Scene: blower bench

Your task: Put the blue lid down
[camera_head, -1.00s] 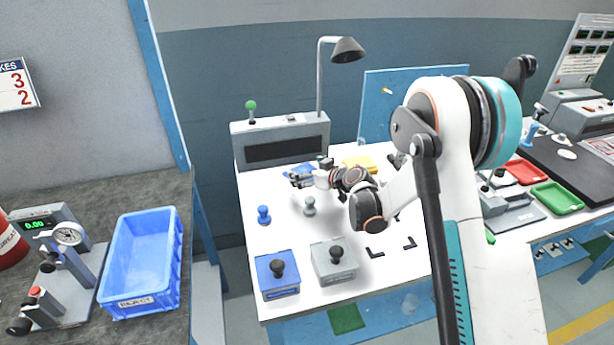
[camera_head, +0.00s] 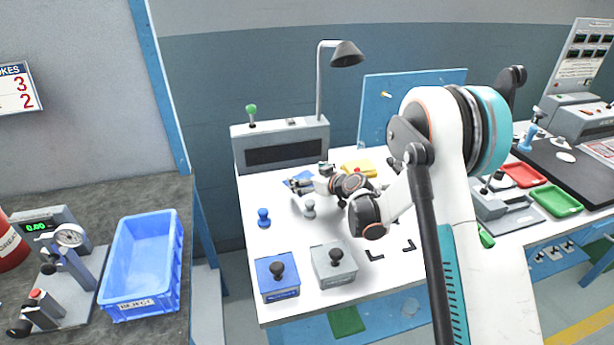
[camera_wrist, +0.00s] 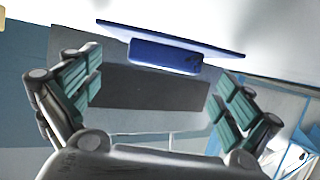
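The blue lid (camera_wrist: 166,52) shows in the wrist view as a thin flat plate with a smaller blue block on one face. It is beyond my fingertips, in the gap between them. In the head view the lid (camera_head: 303,176) is a small blue patch on the white table, partly hidden by my gripper (camera_head: 298,186). In the wrist view my gripper (camera_wrist: 165,105) is open, with its teal-padded fingers wide apart and nothing between them. I cannot tell how far the lid is from the fingers.
A blue box (camera_head: 278,277) and a grey box (camera_head: 334,264) with black knobs stand at the table's front. A blue peg (camera_head: 263,217) and grey peg (camera_head: 309,208) stand behind them. A grey console (camera_head: 281,146) and lamp (camera_head: 346,53) are at the back. A yellow item (camera_head: 358,167) lies right.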

